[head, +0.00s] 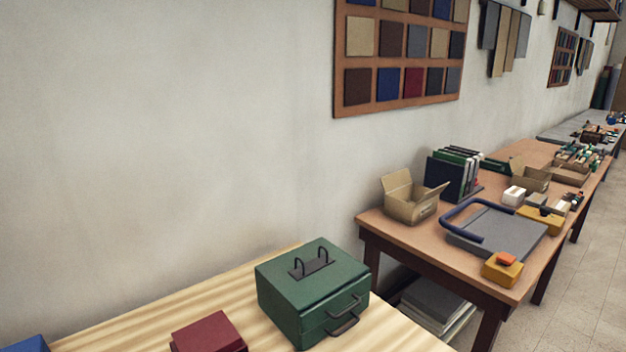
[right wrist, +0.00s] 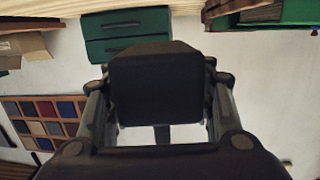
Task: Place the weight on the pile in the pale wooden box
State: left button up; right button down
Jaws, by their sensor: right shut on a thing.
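In the right wrist view my right gripper (right wrist: 157,76) is shut on a dark, nearly black block with bevelled edges, which looks like the weight (right wrist: 156,95). A finger shows on each side of it, and it hides much of what lies beyond. The weight is held up, with wall and furniture behind it. I cannot make out the pale wooden box or the pile in either view. Neither gripper shows in the head view, and my left gripper is not in view.
A green metal case (head: 312,290) with handles stands on the striped pale wooden table (head: 240,302). A red box (head: 208,333) and a blue item (head: 28,344) lie left of it. A brown table (head: 385,235) beyond holds a cardboard box (head: 412,200) and a grey slab (head: 497,233).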

jog(key=r+h, duration=0.1)
jog(key=w+r+m+t+h, duration=0.1)
jog(key=r, duration=0.1)
jog(key=w+r+m+h, duration=0.1)
jog(key=shift+d+r+t, duration=0.25)
jog(key=shift+r+t, duration=0.05)
jog(key=shift+r, duration=0.1)
jog(key=shift+s+d+r+m+t+h, duration=0.15)
jog(key=shift+d+r+m+h, duration=0.35)
jog(key=shift+d+m+h, duration=0.35)
jog(key=shift+s+d+r+m+t+h, duration=0.2)
jog(key=shift+d+r+m+h, duration=0.35)
jog(key=shift+h, duration=0.45)
jog(key=shift+s+d+r+m+t+h, duration=0.15)
jog(key=shift+d+r+m+h, duration=0.3)
jog(key=shift+d+m+h, duration=0.35)
